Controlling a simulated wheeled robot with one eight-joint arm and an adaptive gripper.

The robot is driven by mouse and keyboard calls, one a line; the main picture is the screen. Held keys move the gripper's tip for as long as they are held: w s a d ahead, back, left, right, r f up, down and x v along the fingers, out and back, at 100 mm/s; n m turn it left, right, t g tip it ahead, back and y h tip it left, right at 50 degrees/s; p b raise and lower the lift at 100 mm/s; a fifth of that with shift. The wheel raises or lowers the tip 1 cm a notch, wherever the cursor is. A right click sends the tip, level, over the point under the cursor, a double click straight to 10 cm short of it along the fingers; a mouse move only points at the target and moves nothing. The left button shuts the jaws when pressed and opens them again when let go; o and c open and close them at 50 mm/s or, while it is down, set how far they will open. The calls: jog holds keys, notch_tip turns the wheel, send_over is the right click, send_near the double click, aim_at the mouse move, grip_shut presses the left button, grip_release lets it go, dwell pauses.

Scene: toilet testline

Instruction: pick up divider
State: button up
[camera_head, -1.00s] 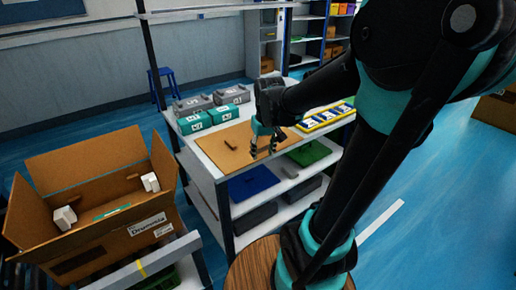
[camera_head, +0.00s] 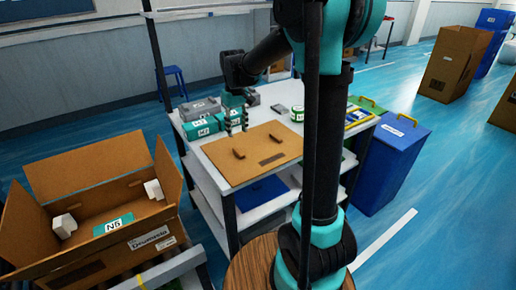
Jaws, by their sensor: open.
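The divider seems to be the flat brown cardboard sheet (camera_head: 226,165) lying on the white table. It has two small dark raised pieces on top and a dark slot-like mark near its front edge. My gripper (camera_head: 236,128) is open and points down just behind the sheet's back-left part, beside the teal boxes (camera_head: 202,127). It appears empty and apart from the sheet. I cannot tell its exact height above the table. My arm stands in front of the table's right part and hides some of it.
Grey boxes (camera_head: 199,107) stand behind the teal ones. An open carton (camera_head: 118,257) at left holds white blocks and a teal item labelled N5 (camera_head: 113,226). A blue bin (camera_head: 390,165) stands right of the table. The lower shelf holds a blue item (camera_head: 262,191).

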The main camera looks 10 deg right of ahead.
aim_at(239, 151)
notch_tip(239, 151, down, 10)
jog(key=shift+f, duration=0.1)
dwell(0.4)
grip_shut()
